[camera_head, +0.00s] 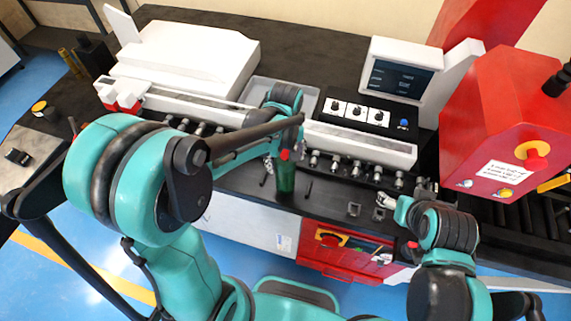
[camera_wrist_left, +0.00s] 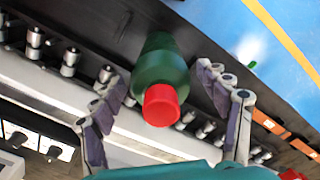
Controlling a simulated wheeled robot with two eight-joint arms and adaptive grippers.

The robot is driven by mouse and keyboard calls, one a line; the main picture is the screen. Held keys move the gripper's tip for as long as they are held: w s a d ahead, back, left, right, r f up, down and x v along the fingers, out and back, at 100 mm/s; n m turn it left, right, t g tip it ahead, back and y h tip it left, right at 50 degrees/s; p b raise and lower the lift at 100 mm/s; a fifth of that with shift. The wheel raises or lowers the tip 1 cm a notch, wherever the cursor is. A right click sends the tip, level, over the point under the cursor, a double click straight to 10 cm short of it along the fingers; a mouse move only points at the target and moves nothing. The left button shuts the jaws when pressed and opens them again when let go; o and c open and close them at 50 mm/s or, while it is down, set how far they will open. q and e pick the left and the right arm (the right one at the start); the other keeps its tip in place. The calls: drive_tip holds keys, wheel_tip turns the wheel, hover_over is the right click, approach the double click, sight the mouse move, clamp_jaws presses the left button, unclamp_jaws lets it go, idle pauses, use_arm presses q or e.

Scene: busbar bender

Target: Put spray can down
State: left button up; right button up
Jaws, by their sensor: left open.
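The spray can (camera_head: 286,178) is a green cylinder with a red cap. It stands upright on the dark bench near its front edge. My left gripper (camera_head: 272,160) is beside it, partly hidden behind my own arm in the head view. In the left wrist view the can (camera_wrist_left: 163,62) appears cap toward the camera, between the spread fingers of my left gripper (camera_wrist_left: 163,82).
A row of metal cylinders (camera_head: 336,163) runs behind the can. A control panel with knobs (camera_head: 359,113) and a monitor (camera_head: 402,80) stand farther back. A red machine (camera_head: 497,130) is at right. Small dark square parts (camera_head: 354,209) lie right of the can.

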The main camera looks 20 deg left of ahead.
use_arm(q)
wheel_tip(320, 180, up, 8)
drive_tip(key=shift+f+p, duration=0.1)
drive_tip(key=shift+p, duration=0.35)
drive_tip(key=shift+s+r, duration=0.15)
drive_tip(key=shift+r, duration=0.2)
drive_tip(key=s+a+r+m+t, duration=0.2)
drive_tip(key=s+a+m+t, duration=0.2)
drive_tip(key=s+m+t, duration=0.3)
drive_tip(key=shift+s+a+r+m, duration=0.3)
drive_tip(key=shift+s+m, duration=0.5)
drive_tip(key=shift+s, duration=0.75)
wheel_tip(320, 180, down, 19)
drive_tip(key=b, duration=1.9)
drive_tip(key=shift+f, duration=0.15)
